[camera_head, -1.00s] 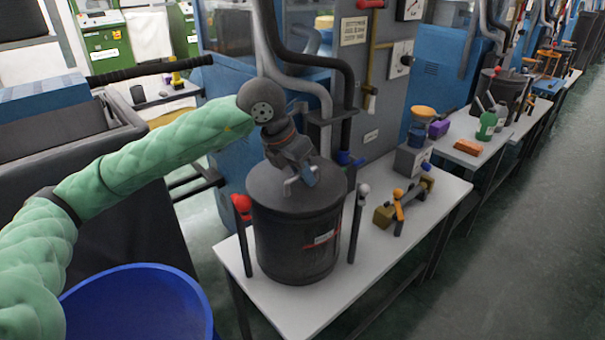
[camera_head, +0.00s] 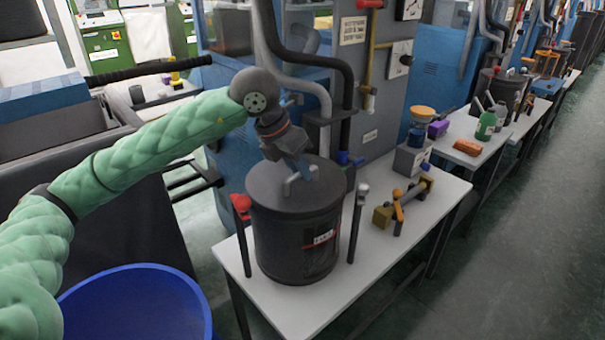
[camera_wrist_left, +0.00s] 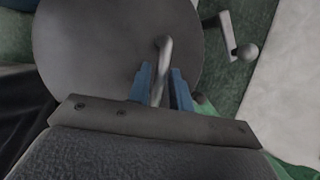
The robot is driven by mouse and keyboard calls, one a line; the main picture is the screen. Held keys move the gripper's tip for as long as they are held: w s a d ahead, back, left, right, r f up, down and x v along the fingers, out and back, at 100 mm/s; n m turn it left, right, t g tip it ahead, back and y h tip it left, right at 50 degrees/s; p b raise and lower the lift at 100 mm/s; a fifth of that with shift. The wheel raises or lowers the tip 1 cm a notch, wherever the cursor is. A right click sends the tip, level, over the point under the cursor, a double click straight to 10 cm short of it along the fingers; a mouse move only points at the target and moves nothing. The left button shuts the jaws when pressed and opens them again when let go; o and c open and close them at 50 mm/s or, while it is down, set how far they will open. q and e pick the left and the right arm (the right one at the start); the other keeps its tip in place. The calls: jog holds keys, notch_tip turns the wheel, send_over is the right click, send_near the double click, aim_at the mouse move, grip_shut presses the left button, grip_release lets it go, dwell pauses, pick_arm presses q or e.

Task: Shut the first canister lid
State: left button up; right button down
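The first canister (camera_head: 285,250) is a dark grey drum on the near white table. Its round dark lid (camera_head: 270,190) lies flat on top, with a bent metal handle (camera_head: 290,186). My left gripper (camera_head: 300,178) points down at this handle from above. In the left wrist view the lid (camera_wrist_left: 90,50) fills the upper left. The handle (camera_wrist_left: 161,62) runs between the blue fingers of my left gripper (camera_wrist_left: 160,88), which are close on both sides of it. The seam under the lid is too small to judge. My right gripper is not in view.
A red-topped post (camera_head: 242,210) and a grey-knobbed post (camera_head: 360,205) flank the canister. A yellow-and-grey fixture (camera_head: 398,210) stands to the right. A blue bin (camera_head: 135,305) is at lower left. Pipes (camera_head: 315,100) rise behind. The aisle at right is clear.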

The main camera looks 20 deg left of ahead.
pick_arm(q)
jog(key=shift+v, duration=2.85)
